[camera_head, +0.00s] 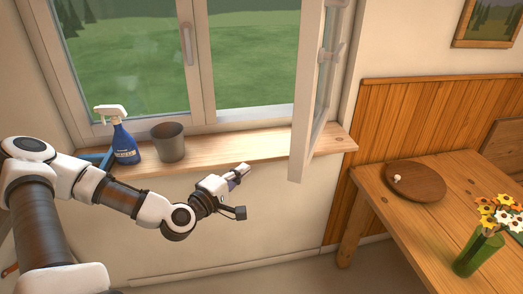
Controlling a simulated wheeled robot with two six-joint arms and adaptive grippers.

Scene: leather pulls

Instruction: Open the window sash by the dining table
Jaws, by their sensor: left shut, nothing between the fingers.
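The window has a white frame. Its right sash (307,95) is swung inward into the room, standing edge-on over the sill, with a clear opening to its left. The left sash (125,60) is closed, with a handle (187,43) on its right stile. The dining table (390,222) is wooden and stands at the right. My left gripper (243,170) is shut and empty, just in front of the sill's front edge, left of the open sash and apart from it. My right gripper is not in view.
A blue spray bottle (124,142) and a grey-brown pot (169,143) stand on the wooden sill (265,147). A round wooden board (416,183) and a green vase of flowers (478,253) are on the table. A framed picture hangs at upper right.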

